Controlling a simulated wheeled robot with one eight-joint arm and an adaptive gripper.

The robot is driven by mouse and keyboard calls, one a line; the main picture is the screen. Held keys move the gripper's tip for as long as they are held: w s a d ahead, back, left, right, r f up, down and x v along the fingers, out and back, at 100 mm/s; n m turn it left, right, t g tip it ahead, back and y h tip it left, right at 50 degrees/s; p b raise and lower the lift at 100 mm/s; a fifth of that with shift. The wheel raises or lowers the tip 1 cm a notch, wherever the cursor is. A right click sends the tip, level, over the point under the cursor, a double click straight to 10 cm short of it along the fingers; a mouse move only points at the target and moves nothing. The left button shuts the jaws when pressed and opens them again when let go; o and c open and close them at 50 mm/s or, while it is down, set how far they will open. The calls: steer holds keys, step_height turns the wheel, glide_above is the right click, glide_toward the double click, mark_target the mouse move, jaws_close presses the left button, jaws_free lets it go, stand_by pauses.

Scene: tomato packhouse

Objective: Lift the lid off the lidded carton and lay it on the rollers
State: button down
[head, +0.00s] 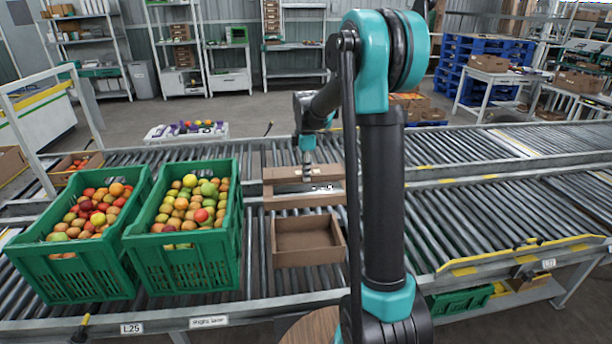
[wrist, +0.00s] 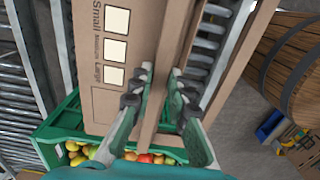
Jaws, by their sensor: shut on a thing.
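My gripper (head: 318,187) is at the far side of an open brown carton (head: 307,241), which stands on the near rollers and looks empty. In the wrist view my gripper (wrist: 160,88) is shut on the cardboard edge of the lid (wrist: 148,45), a flat panel printed with Small, Medium and Large boxes. The lid (head: 283,173) also shows in the head view, behind the open carton. Whether it is clear of the rollers there, I cannot tell. A second cardboard strip (wrist: 241,68) runs to the right of the fingers, with rollers showing in the gap.
Bare rollers (head: 500,215) stretch to the right. A wooden barrel (wrist: 290,75) stands at the right in the wrist view. A small table (head: 187,132) is behind the conveyor.

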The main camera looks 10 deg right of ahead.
steer(key=shift+r, duration=1.25)
